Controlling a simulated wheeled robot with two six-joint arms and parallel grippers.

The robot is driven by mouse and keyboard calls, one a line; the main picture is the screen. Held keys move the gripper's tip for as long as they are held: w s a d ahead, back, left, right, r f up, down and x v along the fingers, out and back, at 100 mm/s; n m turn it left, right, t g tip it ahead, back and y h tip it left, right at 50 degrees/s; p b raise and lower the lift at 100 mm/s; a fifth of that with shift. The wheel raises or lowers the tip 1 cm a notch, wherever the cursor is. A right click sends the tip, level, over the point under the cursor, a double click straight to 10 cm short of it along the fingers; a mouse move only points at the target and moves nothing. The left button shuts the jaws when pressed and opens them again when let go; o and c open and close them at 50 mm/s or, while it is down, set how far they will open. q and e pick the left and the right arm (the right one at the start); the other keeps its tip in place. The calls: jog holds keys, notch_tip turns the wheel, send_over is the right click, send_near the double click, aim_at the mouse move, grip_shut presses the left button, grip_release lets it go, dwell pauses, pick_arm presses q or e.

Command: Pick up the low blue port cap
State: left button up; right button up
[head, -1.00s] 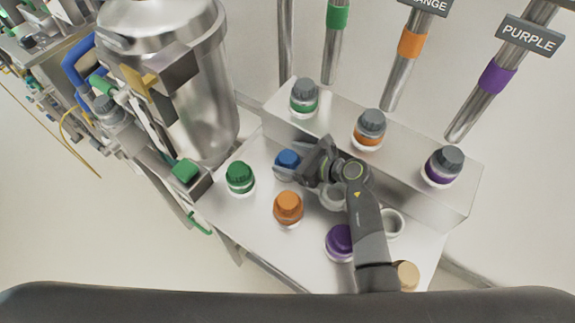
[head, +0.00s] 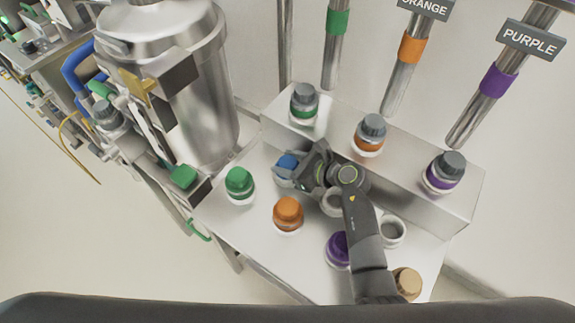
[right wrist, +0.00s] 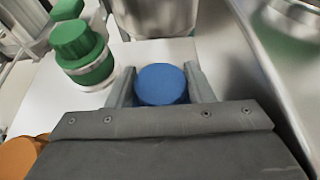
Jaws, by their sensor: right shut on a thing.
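The low blue port cap (head: 287,162) is on the white table, in front of the raised metal shelf. It also shows in the right wrist view (right wrist: 161,85), with a gripper finger on each side of it. My right gripper (head: 289,172) is shut on the blue cap, and its arm reaches in from the lower right. The gripper hides part of the cap and whatever is right below it. My left gripper is not in view.
A green cap (head: 239,182), an orange cap (head: 288,210) and a purple cap (head: 338,248) stand close by on the table. Grey-topped ports stand on the metal shelf (head: 405,185) behind. A large steel vessel (head: 190,90) stands at the left.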

jog(key=shift+r, duration=0.15)
notch_tip(320, 180, up, 9)
jog(key=p, duration=0.8)
jog(key=shift+r+p, duration=1.5)
jog(key=shift+p, duration=0.05)
notch_tip(320, 180, up, 4)
send_over(288, 162)
jog(key=shift+r, duration=0.15)
